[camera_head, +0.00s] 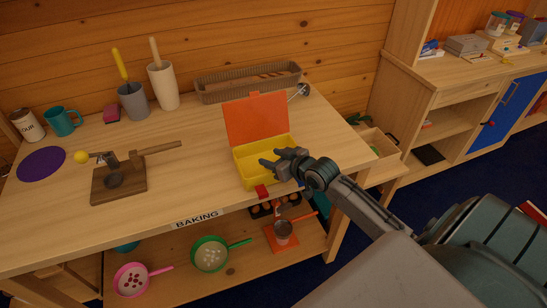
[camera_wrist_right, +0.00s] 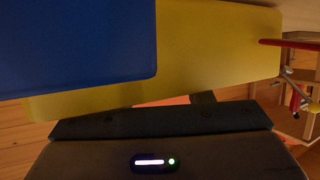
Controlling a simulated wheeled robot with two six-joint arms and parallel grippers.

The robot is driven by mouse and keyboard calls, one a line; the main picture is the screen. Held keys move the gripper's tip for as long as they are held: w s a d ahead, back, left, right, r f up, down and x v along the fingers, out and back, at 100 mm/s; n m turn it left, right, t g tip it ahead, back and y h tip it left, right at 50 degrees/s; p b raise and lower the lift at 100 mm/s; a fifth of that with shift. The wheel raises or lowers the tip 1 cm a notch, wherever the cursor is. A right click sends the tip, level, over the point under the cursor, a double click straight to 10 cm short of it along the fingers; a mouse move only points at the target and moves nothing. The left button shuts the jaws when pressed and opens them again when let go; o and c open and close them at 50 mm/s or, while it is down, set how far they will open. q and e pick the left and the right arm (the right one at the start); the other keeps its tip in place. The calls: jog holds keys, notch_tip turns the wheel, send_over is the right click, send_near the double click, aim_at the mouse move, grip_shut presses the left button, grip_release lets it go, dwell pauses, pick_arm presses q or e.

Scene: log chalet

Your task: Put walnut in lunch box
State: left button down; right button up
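The lunch box is a yellow tray (camera_head: 254,176) with an orange lid (camera_head: 257,118) standing open at its back. It sits near the front edge of the wooden table. My right gripper (camera_head: 270,157) is over the right part of the yellow tray, its two fingers apart. The gripper and arm hide part of the tray's inside. In the right wrist view a yellow surface (camera_wrist_right: 215,45) and a blue panel (camera_wrist_right: 75,45) fill the top, very close. I cannot make out a walnut in either view. My left gripper is not in view.
A wooden cracker-like tool on a block (camera_head: 118,185), a yellow ball (camera_head: 81,157) and a purple mat (camera_head: 41,163) are at the left. Cups (camera_head: 63,121) and a long basket (camera_head: 247,82) stand at the back. The table middle is clear.

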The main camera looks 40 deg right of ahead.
jog(key=shift+f, duration=0.15)
jog(key=shift+r, duration=0.2)
jog(key=shift+r+p+v, duration=0.2)
jog(key=shift+p+v, duration=0.55)
jog(key=shift+v, duration=2.35)
jog(key=shift+r+p+v, duration=0.25)
jog(key=shift+p+v, duration=0.45)
jog(key=shift+v, duration=2.35)
jog(key=shift+w, duration=0.15)
